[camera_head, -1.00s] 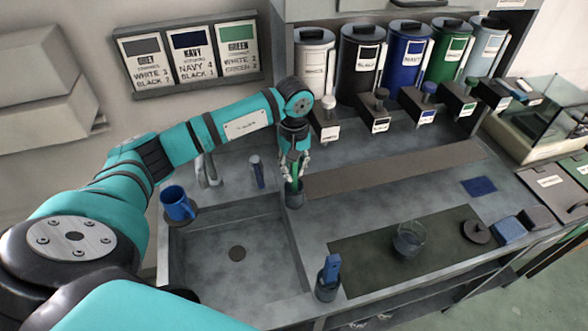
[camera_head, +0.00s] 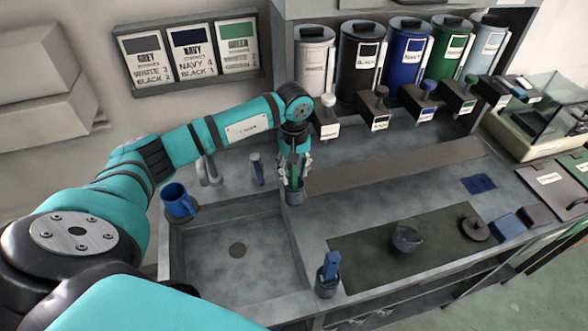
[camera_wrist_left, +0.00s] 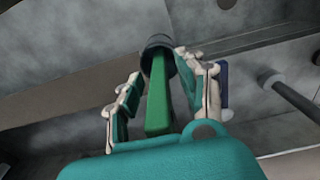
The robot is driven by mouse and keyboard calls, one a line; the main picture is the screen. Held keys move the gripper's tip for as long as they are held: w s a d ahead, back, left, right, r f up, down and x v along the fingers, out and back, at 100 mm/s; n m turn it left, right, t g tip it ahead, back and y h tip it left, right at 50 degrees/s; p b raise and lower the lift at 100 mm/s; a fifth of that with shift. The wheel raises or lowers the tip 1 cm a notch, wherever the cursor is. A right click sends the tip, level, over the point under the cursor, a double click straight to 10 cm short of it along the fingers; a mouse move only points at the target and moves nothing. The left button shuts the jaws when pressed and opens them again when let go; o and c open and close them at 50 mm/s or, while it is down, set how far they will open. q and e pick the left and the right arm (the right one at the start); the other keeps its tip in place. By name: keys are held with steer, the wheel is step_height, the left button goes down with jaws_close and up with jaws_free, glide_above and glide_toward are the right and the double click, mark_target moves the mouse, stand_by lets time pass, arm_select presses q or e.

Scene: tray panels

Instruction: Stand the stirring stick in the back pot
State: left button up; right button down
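The green stirring stick (camera_head: 294,183) stands in the dark back pot (camera_head: 295,197) by the sink's right rear corner. In the left wrist view the stick (camera_wrist_left: 158,100) runs into the mouth of the pot (camera_wrist_left: 160,43). My left gripper (camera_head: 295,166) is above the pot, around the stick. Its fingers (camera_wrist_left: 168,90) are spread on either side of the stick, with a clear gap on the left. The stick's lower end is hidden inside the pot. My right gripper is not in view.
A front pot (camera_head: 327,286) holds a blue item. A blue mug (camera_head: 178,201) stands left of the sink (camera_head: 205,255). A small bottle (camera_head: 257,168) stands behind the sink. A glass bowl (camera_head: 407,239) sits on the dark mat (camera_head: 370,262). Paint canisters (camera_head: 361,62) line the back.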

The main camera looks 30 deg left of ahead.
arm_select(q)
steer(key=shift+w+r+b, duration=0.1)
steer(key=shift+r+b, duration=0.25)
steer(key=shift+r, duration=0.1)
step_height(320, 180, up, 11)
steer(key=b, duration=0.3)
steer(key=shift+r+b, duration=0.2)
steer(key=shift+b, duration=0.2)
